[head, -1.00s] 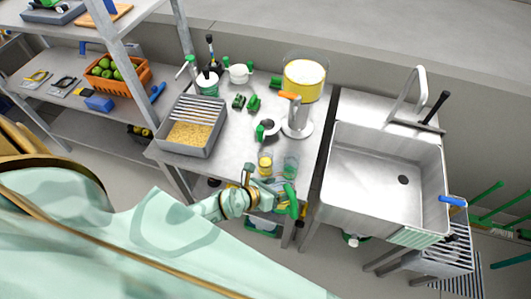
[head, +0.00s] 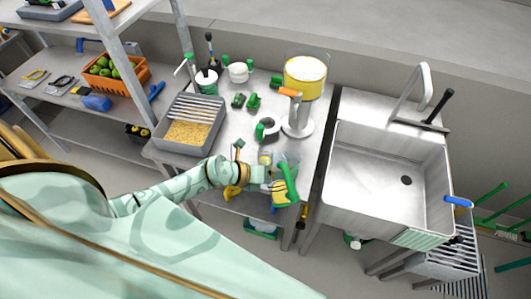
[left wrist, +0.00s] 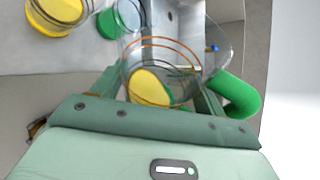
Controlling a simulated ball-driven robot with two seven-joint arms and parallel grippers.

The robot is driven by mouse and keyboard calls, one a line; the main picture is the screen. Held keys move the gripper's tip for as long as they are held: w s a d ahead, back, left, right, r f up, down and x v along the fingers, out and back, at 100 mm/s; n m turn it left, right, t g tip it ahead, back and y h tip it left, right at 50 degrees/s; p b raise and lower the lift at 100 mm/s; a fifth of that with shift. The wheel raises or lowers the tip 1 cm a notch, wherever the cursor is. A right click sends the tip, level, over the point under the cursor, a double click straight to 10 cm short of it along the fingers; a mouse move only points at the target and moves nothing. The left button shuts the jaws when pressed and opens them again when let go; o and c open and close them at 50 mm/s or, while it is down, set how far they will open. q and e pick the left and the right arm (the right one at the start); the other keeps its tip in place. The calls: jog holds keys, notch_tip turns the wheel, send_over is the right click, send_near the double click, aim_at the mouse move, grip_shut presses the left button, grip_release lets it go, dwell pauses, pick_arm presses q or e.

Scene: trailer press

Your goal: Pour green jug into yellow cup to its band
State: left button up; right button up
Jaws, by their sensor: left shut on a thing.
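My left gripper (head: 270,186) is shut on the clear jug with the green handle (head: 290,182). The jug holds yellow liquid and is just in front of the cups, over the table's front edge. In the left wrist view the jug (left wrist: 165,50) sits between the fingers, with orange rings around it, yellow liquid low inside and the green handle (left wrist: 238,95) at right. The yellow cup (head: 265,158) stands on the table behind the gripper; it also shows in the left wrist view (left wrist: 58,14), apart from the jug. Its band is not clear. My right gripper is out of view.
A clear green cup (head: 292,158) stands close right of the yellow cup, partly behind the jug. A paper-roll-like stand with an orange top (head: 297,115) and a large yellow-filled container (head: 305,78) are farther back. A grated tray (head: 190,125) is left; a sink (head: 385,180) is right.

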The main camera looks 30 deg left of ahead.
aim_at(272, 161)
pick_arm(q)
jog(key=shift+r+n+h+b, duration=0.3)
jog(key=shift+r+n+h, duration=0.1)
jog(key=shift+r, duration=0.1)
jog(key=shift+r+g, duration=0.3)
jog(key=shift+g, duration=0.1)
dwell(0.7)
jog(key=shift+w+a+r+n+g+h+b, duration=0.1)
jog(key=shift+a+r+n+g+h+b, duration=0.05)
jog(key=shift+r+n+h+b, duration=0.3)
jog(key=shift+w+a+r+n+g+h+b, duration=0.1)
jog(key=shift+a+r+n+g+h+b, duration=0.05)
jog(key=shift+r+n+h+b, duration=0.3)
dwell(2.3)
jog(key=shift+w+a+r+n+g+h+b, duration=0.2)
jog(key=shift+w+a+b, duration=0.1)
jog(key=shift+a, duration=0.1)
jog(key=shift+w+a+r+n+g+h+b, duration=0.1)
jog(key=shift+w+a+n+b, duration=0.15)
jog(key=shift+a, duration=0.1)
dwell(1.9)
